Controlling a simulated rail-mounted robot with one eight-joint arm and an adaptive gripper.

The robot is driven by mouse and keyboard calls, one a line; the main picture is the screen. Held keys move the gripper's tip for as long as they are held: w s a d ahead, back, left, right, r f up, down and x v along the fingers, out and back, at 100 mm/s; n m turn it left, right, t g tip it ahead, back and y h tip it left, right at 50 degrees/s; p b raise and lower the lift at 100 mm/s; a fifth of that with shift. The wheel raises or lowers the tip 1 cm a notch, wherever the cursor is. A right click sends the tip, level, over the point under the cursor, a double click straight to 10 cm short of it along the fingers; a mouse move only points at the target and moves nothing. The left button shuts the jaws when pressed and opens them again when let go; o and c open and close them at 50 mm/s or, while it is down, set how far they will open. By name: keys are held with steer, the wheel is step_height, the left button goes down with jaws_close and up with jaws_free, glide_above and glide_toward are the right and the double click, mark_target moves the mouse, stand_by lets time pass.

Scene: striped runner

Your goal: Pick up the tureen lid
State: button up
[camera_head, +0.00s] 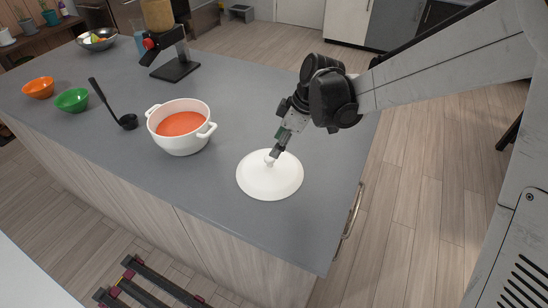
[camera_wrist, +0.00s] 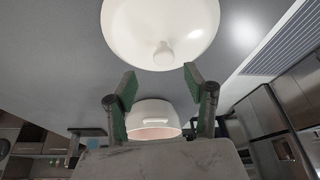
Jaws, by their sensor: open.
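The white round tureen lid (camera_head: 268,182) lies on the grey counter with its small knob (camera_head: 269,160) up. It also shows at the top of the wrist view (camera_wrist: 140,28), its knob (camera_wrist: 163,55) between and beyond my fingertips. My gripper (camera_head: 274,155) is right at the knob in the head view and partly hides it. In the wrist view its two green-padded fingers (camera_wrist: 160,78) are apart with nothing between them; I cannot tell whether they touch the lid. The white tureen (camera_head: 180,139) with orange soup stands to the left of the lid, uncovered.
The counter's right edge is close to the lid.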

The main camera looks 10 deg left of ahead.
mark_target(271, 158)
steer(key=shift+s+p+x, duration=0.2)
steer(key=shift+x, duration=1.6)
steer(key=shift+s+p+x, duration=0.15)
steer(key=shift+p+x, duration=0.05)
steer(key=shift+x, duration=1.6)
steer(key=shift+d+f, duration=0.1)
steer(key=shift+d, duration=0.05)
jaws_close()
